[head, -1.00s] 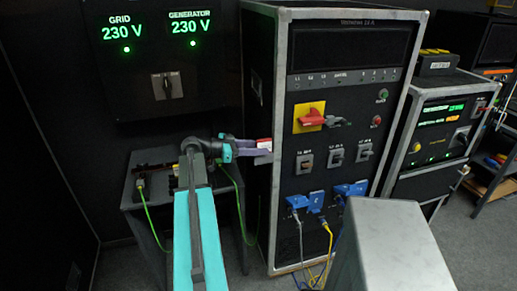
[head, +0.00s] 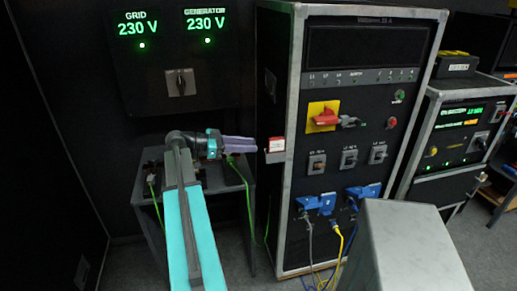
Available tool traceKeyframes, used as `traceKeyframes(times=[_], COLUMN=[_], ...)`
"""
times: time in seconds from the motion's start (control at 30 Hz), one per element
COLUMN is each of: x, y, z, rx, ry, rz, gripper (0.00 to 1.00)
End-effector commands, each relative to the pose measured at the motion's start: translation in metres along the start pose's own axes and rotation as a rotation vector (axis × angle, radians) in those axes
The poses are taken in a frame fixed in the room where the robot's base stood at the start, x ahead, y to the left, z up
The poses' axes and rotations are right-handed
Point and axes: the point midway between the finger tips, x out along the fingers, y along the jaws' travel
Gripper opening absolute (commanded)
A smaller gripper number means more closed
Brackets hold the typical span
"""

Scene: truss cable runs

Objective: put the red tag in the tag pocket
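The red tag (head: 277,143), with a pale label on its face, sits at the left front edge of the tall black cabinet. My gripper (head: 254,146), with lilac fingers, is to the left of the tag, with a small gap between fingertips and tag. The fingers overlap in this view, so their opening is not clear. Nothing shows held in them.
The tall cabinet (head: 345,195) has a red rotary switch (head: 326,118) on a yellow plate and blue plugs (head: 318,203) with hanging cables. A dark table (head: 210,190) with green cables is under my arm. A voltage panel (head: 180,60) is behind. A second rack (head: 448,135) stands right.

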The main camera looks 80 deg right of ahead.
Motion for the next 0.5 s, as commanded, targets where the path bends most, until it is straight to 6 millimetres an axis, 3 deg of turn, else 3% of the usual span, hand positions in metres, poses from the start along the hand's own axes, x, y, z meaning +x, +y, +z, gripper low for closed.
traceKeyframes(times=[0.2, 0.5], x=[-0.023, -0.029], y=[-0.001, 0.000], z=[0.000, -0.001], rx=[0.000, 0.000], ry=[0.000, 0.000], rz=[-0.001, 0.000], gripper=[0.32, 0.32])
